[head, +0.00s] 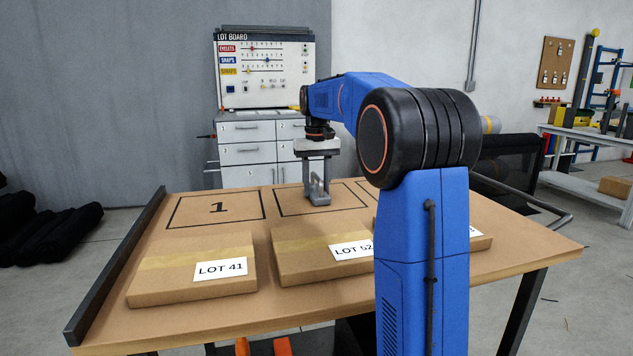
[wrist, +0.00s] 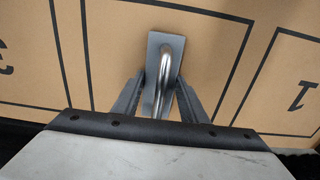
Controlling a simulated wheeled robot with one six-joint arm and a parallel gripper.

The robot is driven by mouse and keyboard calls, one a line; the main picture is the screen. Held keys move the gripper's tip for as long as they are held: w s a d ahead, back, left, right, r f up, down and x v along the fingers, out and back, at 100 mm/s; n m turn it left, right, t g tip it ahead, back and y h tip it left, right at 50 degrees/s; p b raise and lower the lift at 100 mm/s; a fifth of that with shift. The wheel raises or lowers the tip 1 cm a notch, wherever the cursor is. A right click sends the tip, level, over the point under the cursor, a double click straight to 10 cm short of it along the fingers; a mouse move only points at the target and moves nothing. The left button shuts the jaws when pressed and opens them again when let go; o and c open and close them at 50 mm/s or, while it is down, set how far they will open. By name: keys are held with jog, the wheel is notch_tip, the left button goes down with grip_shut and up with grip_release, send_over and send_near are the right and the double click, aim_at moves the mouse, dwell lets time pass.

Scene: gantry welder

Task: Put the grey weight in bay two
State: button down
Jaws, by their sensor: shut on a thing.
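The grey weight (head: 319,200) is a small block with a bright metal loop handle. It also shows in the wrist view (wrist: 156,48). My gripper (head: 317,182) points down and is shut on the handle, one finger on each side in the wrist view (wrist: 161,84). The weight is over bay two (head: 284,214), the middle black outlined rectangle, and inside its lines in the wrist view. I cannot tell whether its base touches the table. The number of bay two is hidden.
Bay one (head: 190,219) is empty on the left; bay three is mostly hidden by my arm. Flat cartons LOT 41 (head: 170,272) and LOT 52 (head: 295,260) lie along the near side, with another partly hidden to the right. A dark rail (head: 120,262) edges the table's left side.

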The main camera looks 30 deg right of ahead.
jog(key=c, duration=1.1)
grip_release()
jog(key=shift+f, duration=0.1)
notch_tip(320, 180, up, 12)
jog(key=shift+r, duration=0.15)
